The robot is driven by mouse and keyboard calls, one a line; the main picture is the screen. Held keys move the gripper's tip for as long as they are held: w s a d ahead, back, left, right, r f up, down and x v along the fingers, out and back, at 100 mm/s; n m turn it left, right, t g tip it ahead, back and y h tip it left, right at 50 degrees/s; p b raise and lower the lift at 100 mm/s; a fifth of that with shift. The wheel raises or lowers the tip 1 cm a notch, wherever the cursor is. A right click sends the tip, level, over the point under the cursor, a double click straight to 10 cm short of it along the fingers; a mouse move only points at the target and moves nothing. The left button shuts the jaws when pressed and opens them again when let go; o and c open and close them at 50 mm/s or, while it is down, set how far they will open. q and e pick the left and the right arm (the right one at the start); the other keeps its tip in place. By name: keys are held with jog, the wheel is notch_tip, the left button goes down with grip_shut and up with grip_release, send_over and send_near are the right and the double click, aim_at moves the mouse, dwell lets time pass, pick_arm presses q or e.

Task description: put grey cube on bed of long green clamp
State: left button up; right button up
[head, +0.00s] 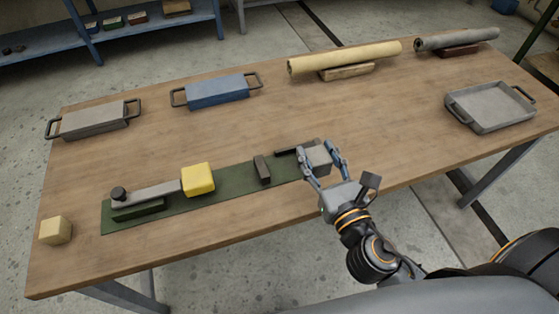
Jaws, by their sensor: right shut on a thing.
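A yellow cube (197,179) is on the bed, beside the end of the grey bar. My right gripper (322,163) is shut on the grey cube (318,152), at the right end of the clamp. The fingers partly cover the cube, and I cannot tell whether it touches the bed. My left gripper is not in view.
A beige cube (55,230) sits at the table's front left corner. Behind are a grey handled box (95,120), a blue handled box (216,89), a cream roll (345,57) and a grey roll (457,39) on cradles. A grey tray (490,106) stands right. The table's middle is clear.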

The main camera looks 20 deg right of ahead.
jog(key=w+a+f, duration=0.1)
jog(key=w+f, duration=0.1)
jog(key=w, duration=0.1)
jog(key=w+a+f+b, duration=0.1)
jog(key=w+f, duration=0.2)
jog(key=w+a+f+b, duration=0.1)
jog(key=w+a+f, duration=0.1)
jog(key=w+f, duration=0.1)
jog(key=shift+w, duration=0.4)
jog(key=f, duration=0.1)
jog(key=f+b, duration=0.2)
jog(key=shift+w+a+f, duration=0.1)
jog(key=shift+w+f, duration=0.2)
jog(key=shift+f, duration=0.15)
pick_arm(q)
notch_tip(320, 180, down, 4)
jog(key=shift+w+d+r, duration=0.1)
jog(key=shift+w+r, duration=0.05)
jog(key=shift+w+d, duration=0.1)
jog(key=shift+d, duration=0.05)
pick_arm(e)
jog(key=shift+f, duration=0.1)
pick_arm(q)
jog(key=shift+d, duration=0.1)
pick_arm(e)
jog(key=o, duration=1.2)
